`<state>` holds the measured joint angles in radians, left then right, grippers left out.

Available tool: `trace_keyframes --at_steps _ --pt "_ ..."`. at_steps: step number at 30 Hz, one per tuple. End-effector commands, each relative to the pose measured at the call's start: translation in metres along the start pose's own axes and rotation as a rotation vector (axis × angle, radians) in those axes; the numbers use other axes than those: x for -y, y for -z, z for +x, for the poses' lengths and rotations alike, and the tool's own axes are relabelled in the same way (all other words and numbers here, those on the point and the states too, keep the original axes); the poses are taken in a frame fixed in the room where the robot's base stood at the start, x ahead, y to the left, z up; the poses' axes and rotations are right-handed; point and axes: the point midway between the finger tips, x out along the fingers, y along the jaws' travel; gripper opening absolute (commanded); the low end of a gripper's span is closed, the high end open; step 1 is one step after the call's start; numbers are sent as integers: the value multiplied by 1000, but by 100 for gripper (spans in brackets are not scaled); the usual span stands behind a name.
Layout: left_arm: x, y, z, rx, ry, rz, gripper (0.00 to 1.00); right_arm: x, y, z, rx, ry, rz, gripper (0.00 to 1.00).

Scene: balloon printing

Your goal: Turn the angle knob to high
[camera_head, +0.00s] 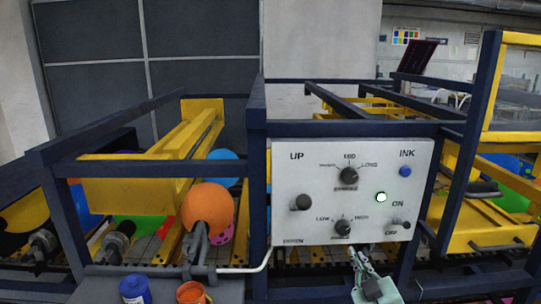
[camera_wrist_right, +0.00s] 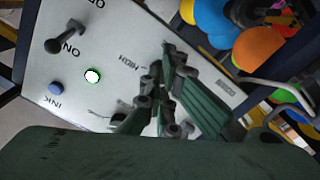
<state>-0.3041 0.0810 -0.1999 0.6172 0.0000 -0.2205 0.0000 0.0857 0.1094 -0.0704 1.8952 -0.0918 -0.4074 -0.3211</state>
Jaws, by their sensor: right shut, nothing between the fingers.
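The angle knob (camera_head: 342,227) is the dark lower-middle knob on the white control panel (camera_head: 300,270), between the LOW and HIGH labels. Its pointer looks roughly upright, but the exact setting is too small to tell. My right gripper (camera_head: 358,256) is shut and empty, just below and slightly right of this knob, close to the panel's lower edge. In the right wrist view, the gripper's green-grey fingers (camera_wrist_right: 158,78) reach over the panel beside the HIGH label and hide the knob area. I cannot tell whether they touch the knob. My left gripper is not in view.
Above is the MID/LONG knob (camera_head: 348,175); left is another dark knob (camera_head: 301,202). Right are a lit green button (camera_head: 381,197), a blue INK button (camera_head: 405,171) and the ON/OFF switch (camera_head: 400,225). Blue frame bars surround the panel. An orange balloon (camera_head: 207,205) stands left.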

Motion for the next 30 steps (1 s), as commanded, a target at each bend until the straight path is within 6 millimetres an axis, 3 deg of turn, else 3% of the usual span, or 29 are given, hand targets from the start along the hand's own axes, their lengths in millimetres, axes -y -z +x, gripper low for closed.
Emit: trace_keyframes --at_steps 13,18,30 --pt "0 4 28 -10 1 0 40 5 1 47 -6 9 -4 0" --pt "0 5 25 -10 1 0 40 3 3 64 -4 8 -4 0" --pt "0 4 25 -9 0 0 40 1 5 75 -8 5 -3 0"
